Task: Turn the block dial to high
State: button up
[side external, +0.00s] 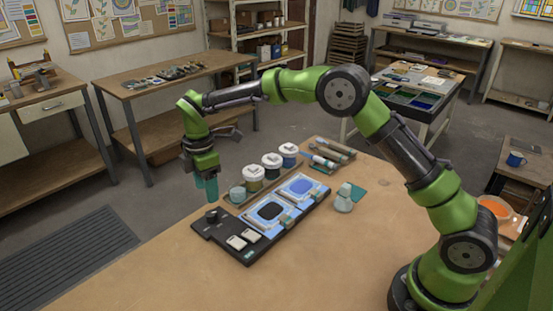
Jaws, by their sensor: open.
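A black block panel (203,230) lies on the brown table. A small dark round dial (211,214) sits near its far left corner. The dial's setting and markings are too small to read. My gripper (205,195) points down with its teal fingers above and slightly left of the dial in the picture. The gripper is open, and nothing shows between the fingers. Whether the fingertips touch the dial cannot be told, but they look apart from it.
The table's front is clear.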

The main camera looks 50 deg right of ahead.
aim_at(211, 213)
notch_tip(211, 213, down, 8)
jog(key=shift+f, duration=0.15)
dwell(0.3)
jog(key=c, duration=1.1)
jog(key=shift+o, duration=0.2)
